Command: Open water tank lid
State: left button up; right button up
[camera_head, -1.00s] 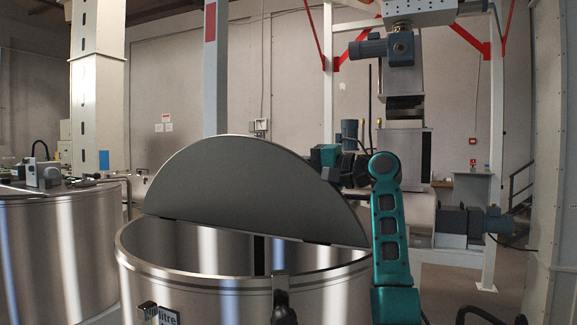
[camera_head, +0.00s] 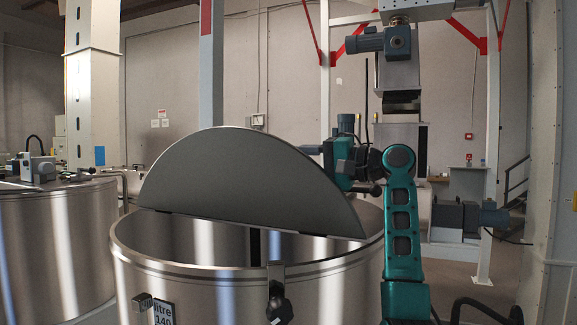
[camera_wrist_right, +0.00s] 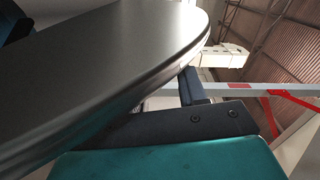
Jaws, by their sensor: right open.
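The water tank (camera_head: 185,285) is a round steel vessel in the centre of the head view. Its half-disc lid (camera_head: 235,185) stands steeply raised above the rim, and the front half of the tank top is uncovered. My right gripper (camera_head: 327,158) is open at the upper right edge of the lid, partly behind it. In the right wrist view the lid (camera_wrist_right: 100,70) fills the left side, close to a dark finger (camera_wrist_right: 190,85); I cannot tell whether they touch. My left gripper is not in view.
A second steel tank (camera_head: 50,240) with fittings on top stands at the left. A grey-white column (camera_head: 545,170) rises at the right, near my right arm. A motor unit (camera_head: 465,217) and a steel frame stand behind. A latch (camera_head: 276,275) sits on the front rim.

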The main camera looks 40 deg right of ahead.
jog(key=b+v, duration=0.1)
jog(key=v, duration=0.8)
jog(key=shift+s+b, duration=0.35)
jog(key=shift+s, duration=0.05)
jog(key=shift+d+f, duration=0.1)
